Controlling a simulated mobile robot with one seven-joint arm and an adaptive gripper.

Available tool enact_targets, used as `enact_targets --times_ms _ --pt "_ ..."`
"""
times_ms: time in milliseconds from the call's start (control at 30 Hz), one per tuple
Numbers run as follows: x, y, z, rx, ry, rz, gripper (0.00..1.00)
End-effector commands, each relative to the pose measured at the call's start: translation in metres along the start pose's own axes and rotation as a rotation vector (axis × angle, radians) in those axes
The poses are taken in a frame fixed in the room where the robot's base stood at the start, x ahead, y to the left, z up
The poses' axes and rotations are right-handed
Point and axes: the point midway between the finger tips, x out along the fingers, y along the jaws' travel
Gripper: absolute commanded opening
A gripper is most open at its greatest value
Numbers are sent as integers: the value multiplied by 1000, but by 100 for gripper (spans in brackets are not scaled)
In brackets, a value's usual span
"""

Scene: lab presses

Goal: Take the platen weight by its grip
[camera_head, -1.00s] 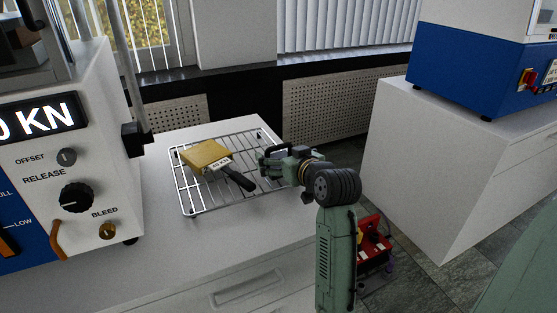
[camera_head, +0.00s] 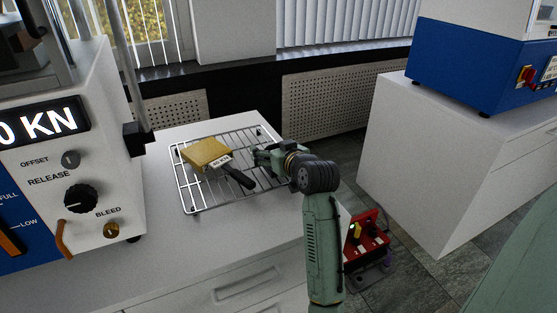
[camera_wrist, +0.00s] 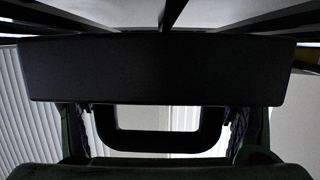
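The platen weight (camera_head: 205,153) is a yellow-tan block with a white label and a black grip (camera_head: 238,178) pointing to the lower right. It lies on a wire rack (camera_head: 183,198). My gripper (camera_head: 259,157) is low over the rack's right part, beside the grip on its far right side and apart from the weight in the head view. In the wrist view, the two fingers (camera_wrist: 158,130) stand wide apart, with a dark loop between them. A wide dark block (camera_wrist: 155,70) lies across the front; I cannot tell surely whether it is the grip.
The rack stands on a white bench (camera_head: 215,235). A press (camera_head: 85,160) with a display stands close on the left. A blue-and-white machine (camera_head: 480,70) sits on a white cabinet (camera_head: 420,150) at the right. A red object (camera_head: 368,238) is low behind my arm.

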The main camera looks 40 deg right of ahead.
Motion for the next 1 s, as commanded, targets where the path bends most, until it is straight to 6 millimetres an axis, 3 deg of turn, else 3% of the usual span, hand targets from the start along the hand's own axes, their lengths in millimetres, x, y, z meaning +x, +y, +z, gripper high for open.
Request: enact_targets --times_ms 567,1000 --pt "0 0 0 0 0 1 38" --pt "-4 0 -14 -6 10 2 38"
